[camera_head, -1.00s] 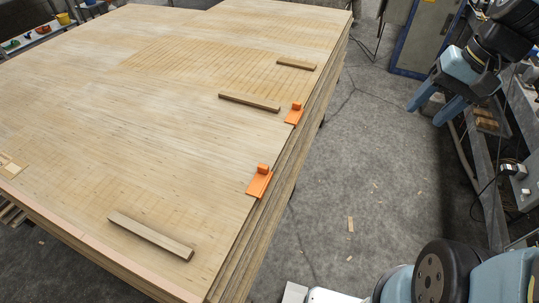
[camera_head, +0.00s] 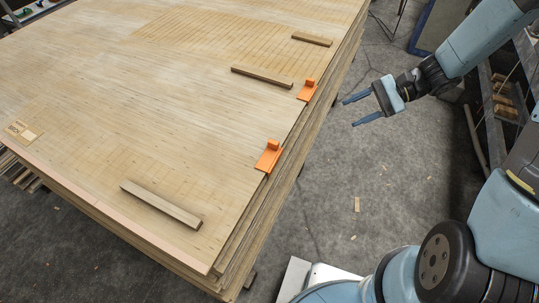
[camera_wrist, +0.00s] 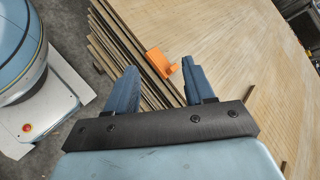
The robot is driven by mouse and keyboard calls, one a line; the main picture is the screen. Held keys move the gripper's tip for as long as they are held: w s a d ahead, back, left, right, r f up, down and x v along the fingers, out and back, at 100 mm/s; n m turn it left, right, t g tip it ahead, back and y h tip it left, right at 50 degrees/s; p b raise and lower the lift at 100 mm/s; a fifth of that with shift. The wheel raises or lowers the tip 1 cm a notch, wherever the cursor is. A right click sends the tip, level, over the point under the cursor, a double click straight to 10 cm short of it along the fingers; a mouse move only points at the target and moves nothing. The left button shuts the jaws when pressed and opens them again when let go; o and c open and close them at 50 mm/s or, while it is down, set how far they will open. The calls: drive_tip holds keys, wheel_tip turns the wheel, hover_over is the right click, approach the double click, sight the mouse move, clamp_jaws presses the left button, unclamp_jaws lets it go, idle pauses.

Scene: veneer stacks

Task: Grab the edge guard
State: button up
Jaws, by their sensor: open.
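Two orange edge guards sit on the right edge of the veneer stack (camera_head: 190,110). The nearer edge guard (camera_head: 268,157) and the farther edge guard (camera_head: 307,90) each have a flat plate with a raised block. My gripper (camera_head: 350,112) is open and empty, to the right of the stack, apart from both guards, its fingers pointing toward the stack.
Wooden battens lie on the stack: one near the front (camera_head: 160,205), one in the middle (camera_head: 262,76) and one farther back (camera_head: 312,39). Layered sheet edges line the stack's side. Concrete floor (camera_head: 350,190) is open right of the stack. A rack (camera_head: 503,100) stands at far right.

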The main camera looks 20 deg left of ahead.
drive_tip(key=w+a+f+m+t+y, duration=0.15)
drive_tip(key=a+f+m+y, duration=0.45)
drive_tip(key=f, duration=0.7)
drive_tip(key=m+t+y, duration=0.1)
drive_tip(key=m+t, duration=0.4)
drive_tip(key=m, duration=0.3)
approach(270, 143)
drive_tip(key=a, duration=0.3)
drive_tip(key=w+a+f, duration=0.1)
drive_tip(key=a, duration=0.6)
drive_tip(key=shift+w+a+f, duration=0.15)
drive_tip(key=shift+w+f, duration=0.25)
drive_tip(key=shift+c, duration=0.5)
clamp_jaws()
